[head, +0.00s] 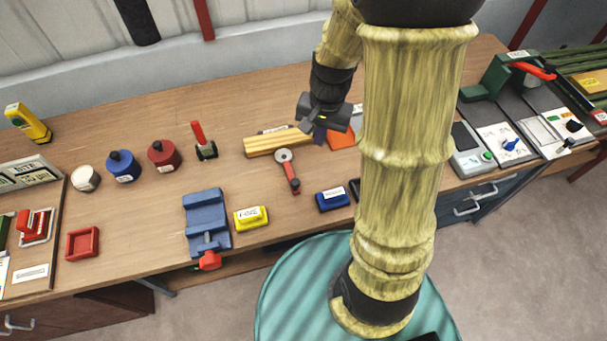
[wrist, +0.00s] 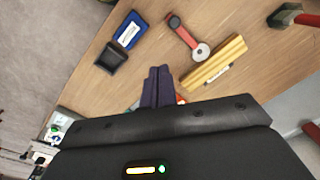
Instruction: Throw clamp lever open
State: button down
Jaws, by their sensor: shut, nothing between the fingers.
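A small clamp with a dark green base (head: 206,151) and a red lever (head: 198,133) stands on the workbench. The lever stands nearly upright, leaning a little to the left in the head view. A red handle with a green part (wrist: 290,14) at the wrist view's top right looks like the same clamp. My gripper (head: 318,138) is to the right of the clamp, over the bench, and does not touch it. Its dark blue fingers (wrist: 157,84) are together with nothing between them. A green device with a red lever (head: 532,69) stands at the bench's right end.
Yellow wooden strips (head: 276,143) and a red-handled tool with a round head (head: 288,170) lie between gripper and clamp. An orange block (head: 341,139) is by the fingers. Red (head: 164,156) and blue (head: 123,167) round containers stand left of the clamp. A blue vise (head: 206,215) sits nearer the front.

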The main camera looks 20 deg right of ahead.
jog(key=w+d+f+m+g+y+b, duration=0.1)
jog(key=w+d+f+m+b, duration=0.1)
jog(key=w+f+m, duration=0.3)
notch_tip(320, 180, down, 2)
jog(key=shift+w+d+f+m+g, duration=0.1)
jog(key=shift+w+d+m+g, duration=0.2)
jog(key=shift+m+g, duration=0.1)
jog(key=shift+f, duration=0.15)
jog(key=p+x, duration=0.1)
jog(key=x, duration=0.9)
jog(key=shift+s+a, duration=0.1)
jog(key=shift+a, duration=0.1)
jog(key=a, duration=0.1)
jog(key=s+a+p, duration=0.1)
jog(key=a, duration=0.1)
jog(key=shift+s+a, duration=0.1)
jog(key=shift+s, duration=0.2)
jog(key=shift+a, duration=0.15)
